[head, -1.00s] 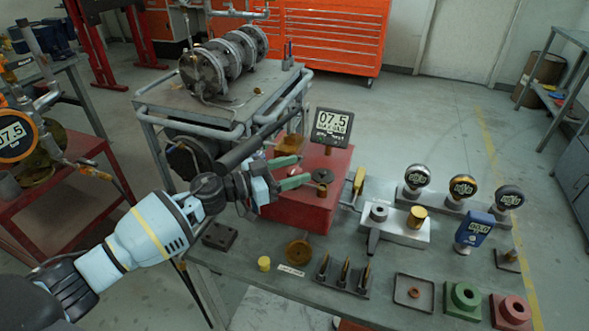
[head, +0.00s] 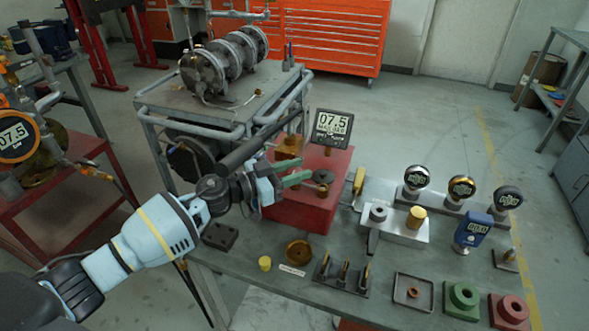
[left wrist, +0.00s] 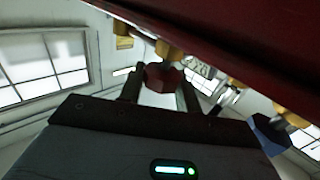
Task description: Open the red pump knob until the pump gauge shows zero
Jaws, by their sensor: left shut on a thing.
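The red box-shaped pump (head: 300,210) stands on the bench, with a black-framed pump gauge (head: 333,128) on top reading 07.5. My left gripper (head: 300,177) reaches in from the left against the pump's left side. In the left wrist view the red knob (left wrist: 163,77) sits between the two fingertips of my left gripper (left wrist: 162,88), which is shut on it. In the head view the gripper hides the knob. My right gripper is in neither view.
A round gauge (head: 15,138) at the left also reads 07.5. Several dial gauges (head: 417,177), a blue meter (head: 474,229), a small tray (head: 413,306) and green and red blocks (head: 463,299) stand on the right of the bench. A grey cart (head: 215,110) stands behind.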

